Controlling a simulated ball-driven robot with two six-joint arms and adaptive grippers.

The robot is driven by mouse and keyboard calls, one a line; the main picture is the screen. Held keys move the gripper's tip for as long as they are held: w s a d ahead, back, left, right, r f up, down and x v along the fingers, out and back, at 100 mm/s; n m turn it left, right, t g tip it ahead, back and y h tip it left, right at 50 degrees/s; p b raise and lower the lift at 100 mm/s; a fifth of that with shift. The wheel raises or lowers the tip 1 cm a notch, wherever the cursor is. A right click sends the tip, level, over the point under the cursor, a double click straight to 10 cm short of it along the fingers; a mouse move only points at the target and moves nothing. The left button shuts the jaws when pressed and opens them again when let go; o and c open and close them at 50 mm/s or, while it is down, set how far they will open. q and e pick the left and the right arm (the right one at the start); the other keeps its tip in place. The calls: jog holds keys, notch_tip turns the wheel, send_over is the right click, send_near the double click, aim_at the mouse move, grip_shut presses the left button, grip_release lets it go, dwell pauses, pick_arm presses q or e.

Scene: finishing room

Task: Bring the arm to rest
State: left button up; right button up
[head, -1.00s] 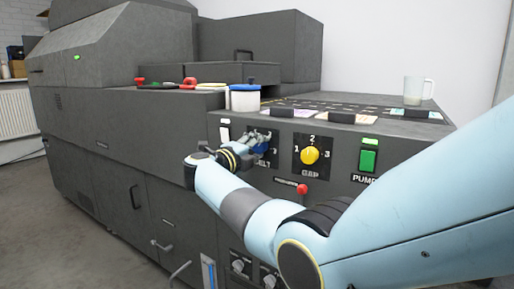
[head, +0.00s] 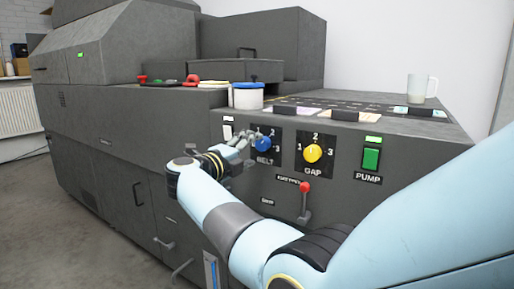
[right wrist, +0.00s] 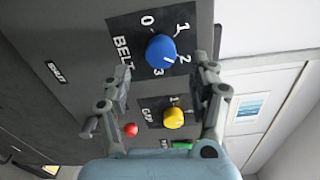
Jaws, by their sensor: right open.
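My right gripper (head: 243,143) is open in front of the machine's panel, just left of the blue BELT knob (head: 263,143). In the right wrist view the spread fingers (right wrist: 162,68) stand on either side of the blue knob (right wrist: 161,50), with gaps between them and it. The knob's white mark points toward the 2 side of its scale. The gripper holds nothing. My left gripper is not in view.
Right of the BELT knob are the yellow GAP knob (head: 313,153), the green PUMP switch (head: 371,158) and a red-tipped lever (head: 305,188).

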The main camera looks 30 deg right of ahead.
jog(key=shift+v, duration=1.2)
